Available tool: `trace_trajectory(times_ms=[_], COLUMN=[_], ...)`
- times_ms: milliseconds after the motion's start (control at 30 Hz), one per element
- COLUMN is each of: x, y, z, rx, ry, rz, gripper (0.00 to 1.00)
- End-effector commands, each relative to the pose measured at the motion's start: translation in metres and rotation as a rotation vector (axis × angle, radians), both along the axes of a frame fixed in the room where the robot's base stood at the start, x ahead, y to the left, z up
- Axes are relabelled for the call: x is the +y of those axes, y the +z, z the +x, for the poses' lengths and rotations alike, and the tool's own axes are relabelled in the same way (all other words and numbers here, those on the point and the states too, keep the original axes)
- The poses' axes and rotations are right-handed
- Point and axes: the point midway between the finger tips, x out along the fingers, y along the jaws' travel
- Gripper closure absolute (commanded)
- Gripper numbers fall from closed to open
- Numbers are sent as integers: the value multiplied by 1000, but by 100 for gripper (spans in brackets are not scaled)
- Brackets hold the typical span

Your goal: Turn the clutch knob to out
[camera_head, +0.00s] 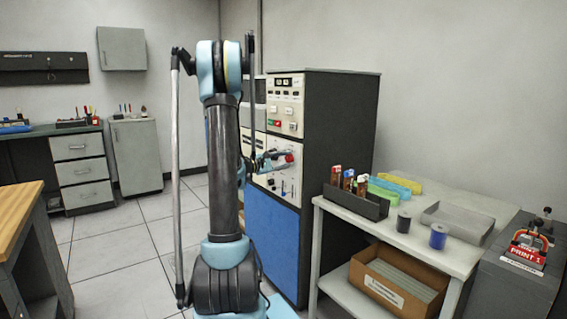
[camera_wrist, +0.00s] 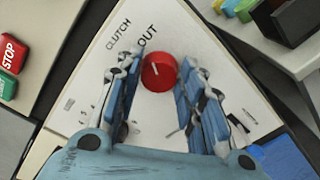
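The red clutch knob (camera_wrist: 158,72) sits on a pale panel (camera_wrist: 95,62) in the wrist view, with a short white mark on its face. The labels CLUTCH (camera_wrist: 118,33) and OUT (camera_wrist: 147,36) are printed beyond it. My gripper (camera_wrist: 160,82) is open, with one finger on each side of the knob. A small gap seems to show on the left; I cannot tell whether the right finger touches it.
The tall dark cabinet (camera_head: 340,130) has a blue lower door (camera_head: 271,240). A red STOP button (camera_wrist: 12,53) and a green button (camera_wrist: 7,86) lie left in the wrist view. A pale table (camera_head: 395,234) with a tray (camera_head: 458,222) and spools stands right of the cabinet.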

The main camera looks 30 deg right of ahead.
Motion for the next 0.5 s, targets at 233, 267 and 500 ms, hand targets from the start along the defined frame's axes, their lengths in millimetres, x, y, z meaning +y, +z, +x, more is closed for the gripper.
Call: trace_trajectory(times_ms=[233,267,500], x=[0,0,6], y=[0,0,0], z=[0,0,0], rx=[1,1,1], ry=[-1,-1,0], rz=[-1,-1,-1], gripper=[47,47,47])
